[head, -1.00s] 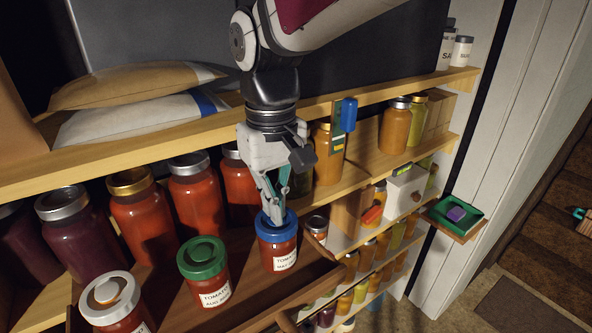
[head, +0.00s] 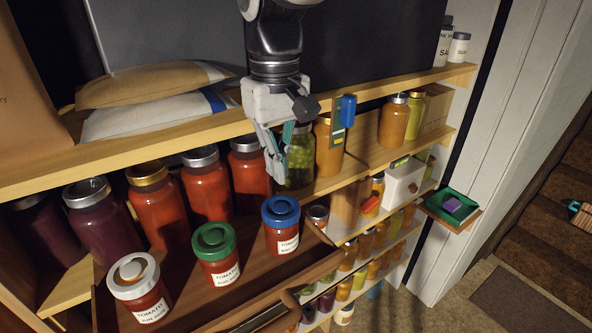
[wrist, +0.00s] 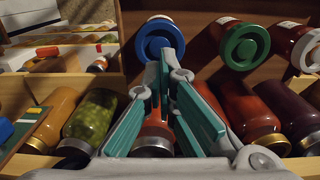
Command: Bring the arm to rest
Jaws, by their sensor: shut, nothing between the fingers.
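My gripper (head: 279,168) is shut and empty in the head view, pointing down in front of the shelf of jars. It is above and apart from the blue-lidded tomato jar (head: 281,228). Its shut fingers also fill the middle of the wrist view (wrist: 172,75). The blue-lidded jar stands upright on a brown wooden surface, in a row with the green-lidded tomato jar (head: 218,260) and the white-lidded tomato jar (head: 144,298). In the wrist view the blue lid (wrist: 159,42) lies just beyond the fingertips.
Behind my gripper, the shelf holds red jars (head: 206,185), a green jar (head: 298,160) and an orange jar (head: 329,150). Sacks (head: 160,112) lie on the upper shelf (head: 380,90). A white box (head: 404,184) and a small green tray (head: 440,212) are at right.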

